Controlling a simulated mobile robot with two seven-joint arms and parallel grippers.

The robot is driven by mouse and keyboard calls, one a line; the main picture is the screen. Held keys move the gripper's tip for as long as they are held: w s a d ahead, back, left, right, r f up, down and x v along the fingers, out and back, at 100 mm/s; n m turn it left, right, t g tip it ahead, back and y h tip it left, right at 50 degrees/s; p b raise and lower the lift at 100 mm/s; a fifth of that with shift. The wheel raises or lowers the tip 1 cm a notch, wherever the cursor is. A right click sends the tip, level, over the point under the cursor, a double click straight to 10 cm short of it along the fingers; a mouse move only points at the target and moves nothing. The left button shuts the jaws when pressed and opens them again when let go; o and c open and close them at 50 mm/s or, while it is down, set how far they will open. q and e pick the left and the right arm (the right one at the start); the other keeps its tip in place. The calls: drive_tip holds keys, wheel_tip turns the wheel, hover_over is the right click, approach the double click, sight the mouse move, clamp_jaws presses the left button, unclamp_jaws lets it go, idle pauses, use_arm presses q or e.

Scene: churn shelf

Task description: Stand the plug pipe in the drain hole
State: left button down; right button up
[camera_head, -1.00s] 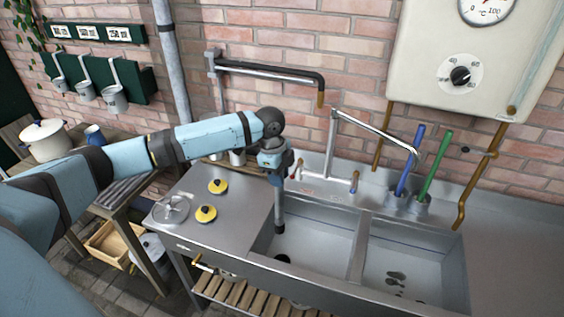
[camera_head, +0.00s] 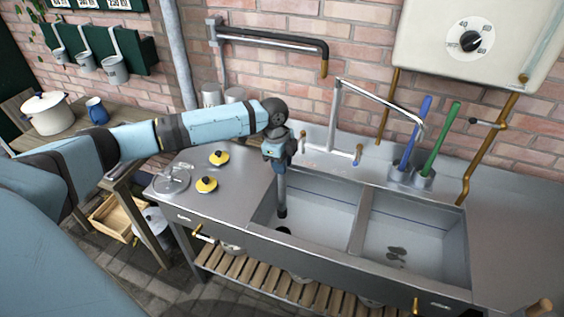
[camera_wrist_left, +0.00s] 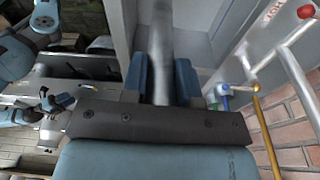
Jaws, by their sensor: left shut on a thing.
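My left gripper (camera_head: 279,165) is shut on the plug pipe (camera_head: 282,190), a grey tube with a dark lower end. The pipe hangs nearly upright over the left basin (camera_head: 325,217). The dark drain hole (camera_head: 283,230) lies in that basin's floor, just below the pipe's end in the head view. A gap shows between them. In the left wrist view the pipe (camera_wrist_left: 161,40) runs away between the two blue fingers (camera_wrist_left: 160,85), and its far end and the hole cannot be made out. Blue arm parts at that view's left seem to be mine; the right gripper's jaws are unclear.
A tap (camera_head: 375,105) reaches over the sink, with a divider (camera_head: 358,220) between the basins. Yellow-and-black knobs (camera_head: 207,184) and a round metal strainer-like part (camera_head: 173,181) sit on the left drainboard. Blue and green handles (camera_head: 436,143) stand at the back right.

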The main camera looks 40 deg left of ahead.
sight(282, 190)
use_arm(q)
wheel_tip(282, 190, down, 6)
drive_tip(key=b, duration=0.5)
drive_tip(key=shift+r, duration=0.15)
wheel_tip(282, 190, down, 4)
drive_tip(key=b, duration=0.4)
drive_tip(key=shift+r, duration=0.1)
drive_tip(key=shift+f, duration=0.85)
drive_tip(key=shift+p, duration=0.7)
drive_tip(key=shift+f, duration=0.2)
